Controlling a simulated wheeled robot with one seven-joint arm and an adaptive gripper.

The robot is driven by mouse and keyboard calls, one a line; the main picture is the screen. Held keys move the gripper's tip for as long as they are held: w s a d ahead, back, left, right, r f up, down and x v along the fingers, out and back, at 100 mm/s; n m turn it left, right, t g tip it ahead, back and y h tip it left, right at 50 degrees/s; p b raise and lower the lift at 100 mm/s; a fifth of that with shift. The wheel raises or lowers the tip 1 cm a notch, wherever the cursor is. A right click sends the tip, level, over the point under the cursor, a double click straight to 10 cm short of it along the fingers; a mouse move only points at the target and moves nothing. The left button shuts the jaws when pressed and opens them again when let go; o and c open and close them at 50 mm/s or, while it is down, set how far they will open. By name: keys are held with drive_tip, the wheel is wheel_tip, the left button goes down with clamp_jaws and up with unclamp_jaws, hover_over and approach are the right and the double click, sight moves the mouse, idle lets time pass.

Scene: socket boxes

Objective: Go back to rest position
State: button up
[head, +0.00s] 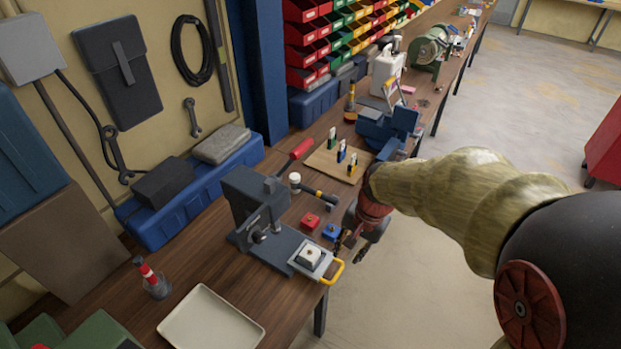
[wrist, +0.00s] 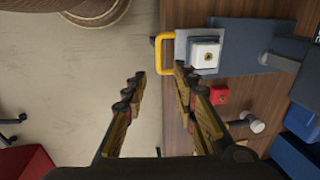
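My gripper (head: 352,243) is at the front edge of the workbench, just right of the blue socket box. In the wrist view its two fingers (wrist: 159,74) are apart with only floor and the bench edge between them. A red socket box (head: 310,222) and a blue socket box (head: 331,232) sit on the bench; the red one also shows in the wrist view (wrist: 218,95). A white socket box (head: 309,257) rests on the plate of a grey press (head: 256,200) with a yellow handle (head: 334,272). I cannot make out the blue box in the wrist view.
A wooden board (head: 325,165) with several small upright pieces and a blue vise (head: 388,128) stand farther back. A hammer (head: 314,191) lies behind the boxes. An empty cream tray (head: 211,322) is at the front left. The floor (head: 480,115) right of the bench is open.

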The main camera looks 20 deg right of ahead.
drive_tip(key=s+a+r+n+t, duration=0.1)
drive_tip(key=s+a+r+n, duration=0.1)
drive_tip(key=r, duration=0.3)
drive_tip(key=s+a+r+n+t, duration=0.1)
drive_tip(key=s+a+r+n, duration=0.2)
drive_tip(key=s+r+n, duration=0.1)
drive_tip(key=s+a+r+n+t+h, duration=0.1)
drive_tip(key=s+a+r+n+t, duration=0.1)
drive_tip(key=r, duration=0.5)
drive_tip(key=s+a+n, duration=0.1)
drive_tip(key=s+n, duration=0.1)
drive_tip(key=shift+a+r+n, duration=0.15)
drive_tip(key=shift+r+n, duration=0.1)
drive_tip(key=shift+n, duration=0.05)
idle(1.3)
